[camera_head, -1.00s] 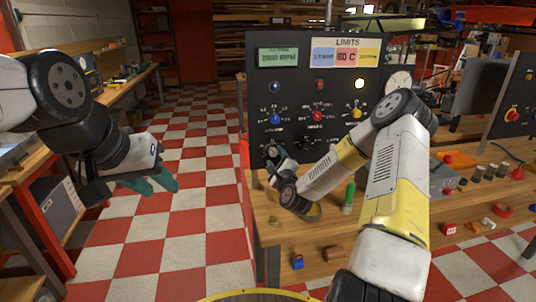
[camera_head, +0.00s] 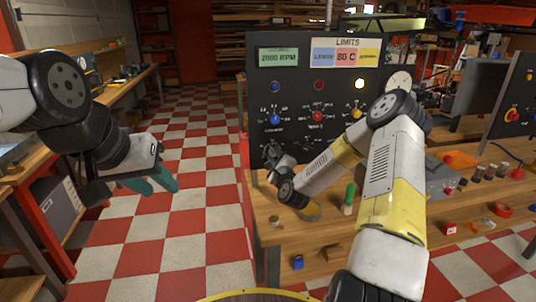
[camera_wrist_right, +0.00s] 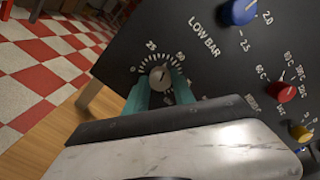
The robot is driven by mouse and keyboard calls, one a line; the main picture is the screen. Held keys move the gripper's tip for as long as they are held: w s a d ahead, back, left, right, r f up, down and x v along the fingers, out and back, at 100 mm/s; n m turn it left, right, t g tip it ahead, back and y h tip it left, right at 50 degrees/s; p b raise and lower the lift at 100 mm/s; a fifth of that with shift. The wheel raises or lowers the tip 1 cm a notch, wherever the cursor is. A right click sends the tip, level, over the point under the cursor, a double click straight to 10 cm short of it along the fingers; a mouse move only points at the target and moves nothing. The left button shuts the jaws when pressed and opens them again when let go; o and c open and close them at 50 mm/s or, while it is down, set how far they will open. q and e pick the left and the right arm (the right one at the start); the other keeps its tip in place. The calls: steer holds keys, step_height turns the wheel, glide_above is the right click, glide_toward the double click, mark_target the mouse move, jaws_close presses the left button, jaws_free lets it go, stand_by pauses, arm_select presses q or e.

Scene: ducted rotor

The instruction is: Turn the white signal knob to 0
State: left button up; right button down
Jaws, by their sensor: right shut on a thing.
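The white signal knob (camera_wrist_right: 160,78) is on the black panel (camera_wrist_right: 235,65), inside a dial with 25 and 50 marked near it. Its exact pointer setting is too small to tell. My right gripper (camera_wrist_right: 159,90) is shut on the knob, with one teal finger on each side of it. In the head view my right gripper (camera_head: 273,162) is at the panel's lower left, and it and the wrist partly hide the knob. My left gripper (camera_head: 150,183) is empty over the floor at the left, its teal fingers apart.
The panel also carries a blue knob (camera_head: 275,119), a red knob (camera_head: 318,116) and a yellow knob (camera_head: 357,113), with a green display (camera_head: 278,57) above. The checkered floor at left is clear.

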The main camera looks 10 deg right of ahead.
steer(key=shift+n, duration=0.3)
steer(key=n, duration=0.4)
steer(key=shift+n, duration=0.3)
steer(key=n, duration=0.4)
steer(key=shift+a+n, duration=0.1)
steer(key=shift+n, duration=0.2)
steer(key=n, duration=0.4)
steer(key=shift+f+n, duration=0.1)
steer(key=shift+n, duration=0.2)
steer(key=n, duration=0.4)
steer(key=shift+n, duration=0.3)
steer(key=c, duration=1.1)
jaws_free()
steer(key=shift+o, duration=0.2)
